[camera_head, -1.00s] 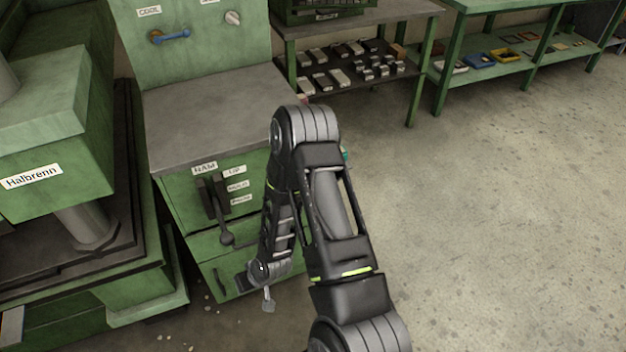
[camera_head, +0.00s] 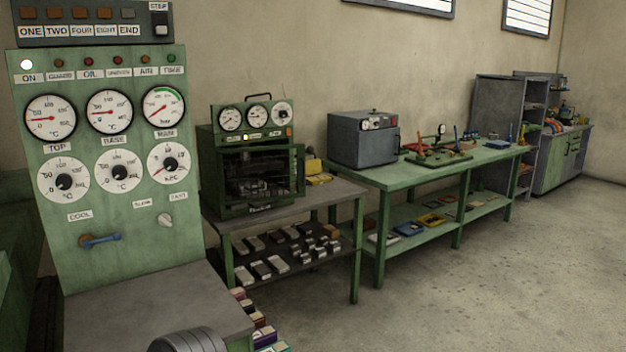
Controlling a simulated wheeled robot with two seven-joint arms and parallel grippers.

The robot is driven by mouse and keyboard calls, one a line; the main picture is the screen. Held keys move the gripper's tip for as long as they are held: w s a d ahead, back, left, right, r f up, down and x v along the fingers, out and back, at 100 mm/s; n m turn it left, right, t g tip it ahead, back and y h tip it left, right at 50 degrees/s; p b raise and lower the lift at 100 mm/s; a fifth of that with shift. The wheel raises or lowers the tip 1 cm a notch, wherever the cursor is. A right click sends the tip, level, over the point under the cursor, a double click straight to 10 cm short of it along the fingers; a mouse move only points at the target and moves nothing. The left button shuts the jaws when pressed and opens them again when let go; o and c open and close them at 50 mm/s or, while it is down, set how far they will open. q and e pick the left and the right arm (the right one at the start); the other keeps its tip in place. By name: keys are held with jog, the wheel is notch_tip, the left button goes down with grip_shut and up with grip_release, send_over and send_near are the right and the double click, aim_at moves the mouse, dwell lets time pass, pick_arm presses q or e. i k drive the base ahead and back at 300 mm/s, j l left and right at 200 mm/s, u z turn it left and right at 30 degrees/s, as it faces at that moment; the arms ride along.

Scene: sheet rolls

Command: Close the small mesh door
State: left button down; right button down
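A small green cabinet (camera_head: 209,143) with three dials on top stands on the grey side table behind the control panel. Its dark front, which looks like a mesh door (camera_head: 250,178), is framed in green. A narrow green upright shows at its right side; I cannot tell whether the door is shut or ajar. Neither gripper is in view. Only a grey rounded part of my arm shows at the bottom edge, far from the cabinet in the picture.
A green control panel (camera_head: 133,230) with gauges and a grey ledge (camera_head: 150,305) fill the left. The side table (camera_head: 325,192) has metal blocks on its lower shelf. A grey box (camera_head: 355,148) stands on a long green bench (camera_head: 400,178). The floor (camera_head: 460,290) at right is clear.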

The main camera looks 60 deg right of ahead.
aim_at(300, 147)
jog(key=l+z, duration=0.1)
jog(key=l, duration=0.45)
jog(key=i+l+z, duration=0.1)
jog(key=l, duration=0.45)
jog(key=l+z, duration=0.1)
jog(key=l, duration=0.45)
jog(key=i+l+z, duration=0.1)
jog(key=l, duration=0.45)
jog(key=i+l+z, duration=0.1)
jog(key=l, duration=0.4)
jog(key=i+l+z, duration=0.45)
jog(key=i+l, duration=0.6)
jog(key=i+j, duration=0.1)
jog(key=i, duration=0.35)
jog(key=l+z, duration=0.05)
